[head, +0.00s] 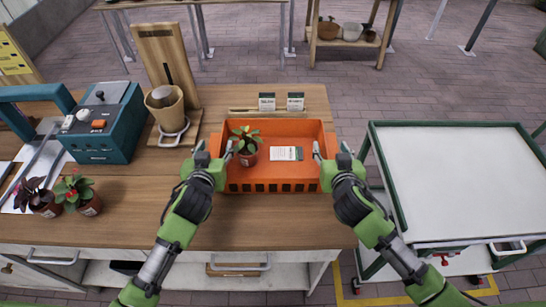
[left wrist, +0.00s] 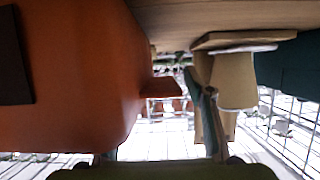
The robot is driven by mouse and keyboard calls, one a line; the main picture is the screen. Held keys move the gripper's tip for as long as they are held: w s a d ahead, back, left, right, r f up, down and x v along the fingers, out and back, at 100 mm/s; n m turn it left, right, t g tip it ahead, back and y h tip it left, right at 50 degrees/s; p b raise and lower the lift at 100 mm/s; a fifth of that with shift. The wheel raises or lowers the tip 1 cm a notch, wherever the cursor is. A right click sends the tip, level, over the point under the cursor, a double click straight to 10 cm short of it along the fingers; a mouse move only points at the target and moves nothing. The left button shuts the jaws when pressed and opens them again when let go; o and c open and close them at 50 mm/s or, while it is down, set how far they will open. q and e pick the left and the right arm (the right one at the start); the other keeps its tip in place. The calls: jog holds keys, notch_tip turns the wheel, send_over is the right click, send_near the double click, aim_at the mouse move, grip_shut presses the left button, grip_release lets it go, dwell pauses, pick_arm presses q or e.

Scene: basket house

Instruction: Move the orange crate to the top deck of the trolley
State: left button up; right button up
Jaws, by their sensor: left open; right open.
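The orange crate (head: 272,186) sits on the wooden counter, holding a small potted plant (head: 246,148) and a white label or packet (head: 287,153). Its wall fills the left of the left wrist view (left wrist: 75,85). My left gripper (head: 227,153) is open at the crate's left end, and my right gripper (head: 322,152) is open at its right end. The fingertips are close to the end walls; I cannot tell whether they touch. The trolley's top deck (head: 460,178) is white with a green rim, stands right of the counter and is empty.
A teal machine (head: 105,125) and a wooden stand with a tan pot (head: 165,105) are left of the crate. Potted plants (head: 80,195) stand at the counter's left. Two small cards (head: 267,101) stand behind the crate. A gap separates counter and trolley.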

pick_arm(q)
grip_shut()
pick_arm(e)
grip_shut()
pick_arm(q)
jog(key=shift+r, duration=0.1)
pick_arm(e)
jog(key=shift+r, duration=0.1)
pick_arm(q)
jog(key=shift+r, duration=0.1)
pick_arm(e)
jog(key=shift+r, duration=0.1)
